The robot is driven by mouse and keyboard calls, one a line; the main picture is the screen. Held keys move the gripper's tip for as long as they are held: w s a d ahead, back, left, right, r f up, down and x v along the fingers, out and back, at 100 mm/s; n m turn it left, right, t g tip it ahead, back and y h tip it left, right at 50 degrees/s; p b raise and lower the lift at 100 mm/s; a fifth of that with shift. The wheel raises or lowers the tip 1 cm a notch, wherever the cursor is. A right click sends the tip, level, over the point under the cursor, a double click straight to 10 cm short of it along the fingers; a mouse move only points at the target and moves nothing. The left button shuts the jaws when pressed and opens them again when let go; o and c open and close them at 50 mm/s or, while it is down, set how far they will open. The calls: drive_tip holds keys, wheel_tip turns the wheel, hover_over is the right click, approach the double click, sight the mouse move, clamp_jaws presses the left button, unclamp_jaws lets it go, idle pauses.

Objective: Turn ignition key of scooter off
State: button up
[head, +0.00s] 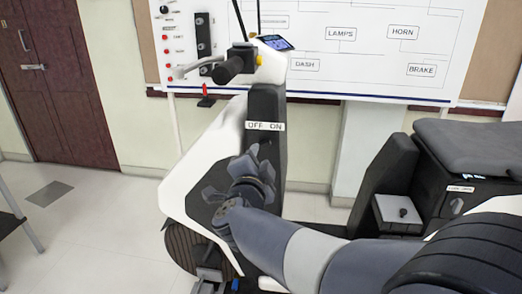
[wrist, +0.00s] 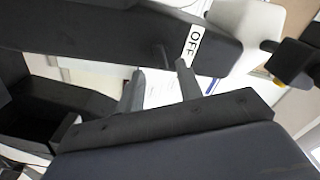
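The scooter (head: 195,165) has a white front body and a dark steering column with an OFF/ON label (head: 265,126). In the wrist view, the OFF part of the label (wrist: 194,43) shows on the dark column. A small dark protruding piece, seemingly the ignition key (wrist: 163,55), stands beside the label; its turn position cannot be told. My gripper (wrist: 159,67) is open, its two fingers apart, with the key in line with the gap between the fingertips. In the head view my gripper (head: 258,158) is just below the label and hides the key.
The handlebar (head: 238,65) and lit display (head: 273,42) are above the label. The scooter seat (head: 465,145) is at the right. A wiring board (head: 345,60) hangs on the wall behind.

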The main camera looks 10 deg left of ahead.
sight(263, 146)
drive_tip(key=w, duration=0.5)
drive_tip(key=shift+a, duration=0.15)
clamp_jaws()
